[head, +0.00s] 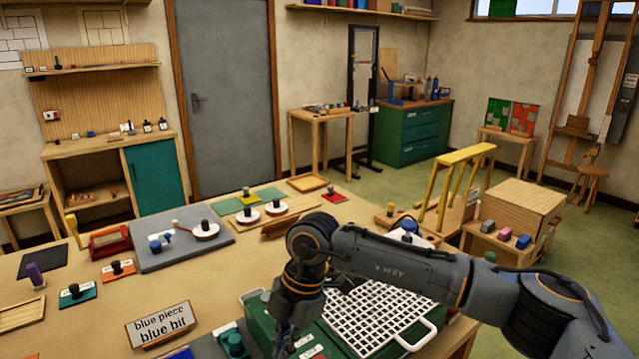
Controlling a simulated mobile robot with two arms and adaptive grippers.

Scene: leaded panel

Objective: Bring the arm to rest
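My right arm (400,258) reaches in from the right side of the head view. It is bent over the front right of the worktable (75,325). Its gripper (288,340) points down beside a white grid (375,310) on a green box. The fingers are dark and partly cut off by the lower edge, so I cannot tell whether they are open or shut or hold anything. My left arm and gripper are not in view.
A sign (162,325) reading "blue piece blue bit" stands at the table's front. A grey board (180,238) with small parts lies behind it. A yellow rack (455,185) and a wooden box (522,205) stand to the right. Green floor is open beyond the table.

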